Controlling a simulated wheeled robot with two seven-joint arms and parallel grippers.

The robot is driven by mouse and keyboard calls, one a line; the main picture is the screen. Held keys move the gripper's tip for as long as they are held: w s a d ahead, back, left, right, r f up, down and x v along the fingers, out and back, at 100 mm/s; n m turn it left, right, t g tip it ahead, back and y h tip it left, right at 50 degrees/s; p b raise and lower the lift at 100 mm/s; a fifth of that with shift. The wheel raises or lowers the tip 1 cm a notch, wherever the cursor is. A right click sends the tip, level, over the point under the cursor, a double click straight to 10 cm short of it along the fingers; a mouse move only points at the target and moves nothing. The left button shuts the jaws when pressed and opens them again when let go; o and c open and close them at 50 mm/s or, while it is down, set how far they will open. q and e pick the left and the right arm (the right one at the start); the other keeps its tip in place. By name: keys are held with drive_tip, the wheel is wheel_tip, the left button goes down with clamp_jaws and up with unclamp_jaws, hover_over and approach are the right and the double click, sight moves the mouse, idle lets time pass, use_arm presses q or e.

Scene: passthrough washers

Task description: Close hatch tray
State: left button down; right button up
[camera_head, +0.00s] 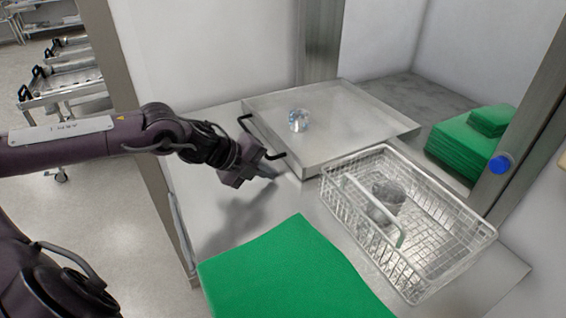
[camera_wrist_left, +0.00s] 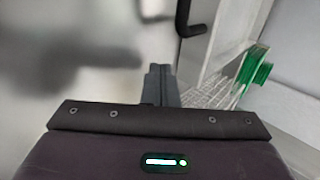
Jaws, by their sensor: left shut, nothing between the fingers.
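My left gripper (camera_head: 276,174) is shut and empty, just in front of the handle's near end. I cannot tell whether it touches the handle. My right gripper is not in view.
A wire basket (camera_head: 470,240) holding metal items stands on the counter to the right. A green cloth (camera_head: 290,270) lies at the front. Folded green cloths (camera_head: 462,152) are stacked behind at the right, near a post with a blue button (camera_head: 500,163). Carts (camera_head: 65,80) stand at far left.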

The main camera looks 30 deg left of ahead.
sight(294, 171)
use_arm(q)
drive_tip(key=shift+w+d+r+p, duration=0.1)
drive_tip(key=shift+w+d+p, duration=0.15)
drive_tip(key=shift+w+p, duration=0.25)
drive_tip(key=shift+w+d+p, duration=0.35)
drive_tip(key=shift+w+d, duration=0.1)
drive_tip(key=shift+w, duration=0.1)
drive_tip(key=shift+w+d, duration=0.1)
drive_tip(key=shift+w, duration=0.2)
drive_tip(key=shift+w+d+p, duration=0.3)
drive_tip(key=shift+w+p, duration=0.15)
drive_tip(key=shift+p, duration=0.15)
drive_tip(key=shift+f, duration=0.2)
drive_tip(key=shift+w, duration=0.15)
